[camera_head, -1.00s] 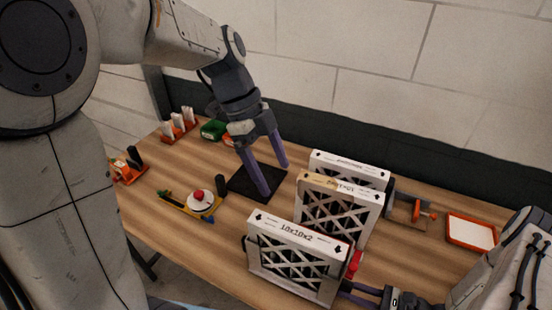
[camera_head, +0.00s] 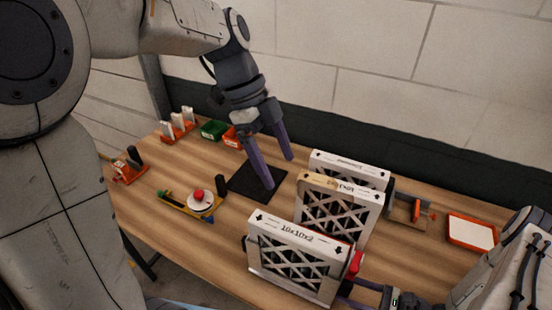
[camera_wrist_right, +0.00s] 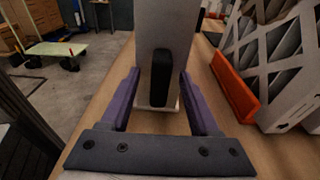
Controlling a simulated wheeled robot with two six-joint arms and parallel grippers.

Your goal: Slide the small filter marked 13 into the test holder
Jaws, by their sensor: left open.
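Several small white filters (camera_head: 178,122) stand in an orange rack at the far left of the table; their markings are too small to read, so I cannot pick out 13. An orange-and-grey fixture (camera_head: 412,210), possibly the test holder, stands right of the large filters. My left gripper (camera_head: 281,173) is open and empty, fingers pointing down over the black mat (camera_head: 242,186). My right gripper (camera_wrist_right: 158,82) has its fingers on either side of a white slab (camera_wrist_right: 166,30) with a black block; it is beside the front large filter (camera_head: 300,262) in the head view. Contact is unclear.
Large framed filters stand in a row at centre right, including a middle one (camera_head: 338,205) and a back one (camera_head: 348,168). A dial device (camera_head: 201,201), green bin (camera_head: 213,130), red bin (camera_head: 232,138) and orange-rimmed tray (camera_head: 472,233) are around them.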

